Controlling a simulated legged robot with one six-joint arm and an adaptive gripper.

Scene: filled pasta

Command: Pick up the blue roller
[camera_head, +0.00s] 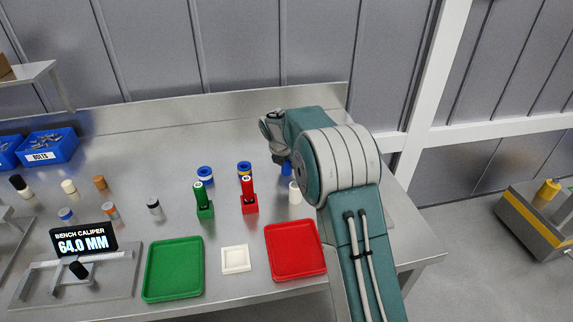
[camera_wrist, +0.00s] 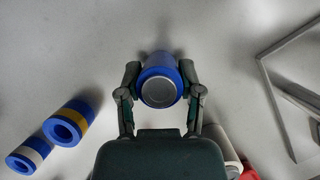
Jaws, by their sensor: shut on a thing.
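The blue roller (camera_wrist: 160,66) shows a grey round end face in the wrist view, between the two fingers of my gripper (camera_wrist: 162,88). My gripper is shut on it, one finger at each side. In the head view a bit of the blue roller (camera_head: 286,169) shows below my wrist, at the back right of the bench. My arm hides the rest there. I cannot tell whether the roller still touches the bench.
Two blue rings stand left of the roller, one with a yellow band (camera_wrist: 72,122), one with a white band (camera_wrist: 28,157). A white cylinder (camera_head: 295,194) is close by. Green (camera_head: 204,210) and red (camera_head: 250,206) holders, a green tray (camera_head: 174,268) and a red tray (camera_head: 296,250) are nearer.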

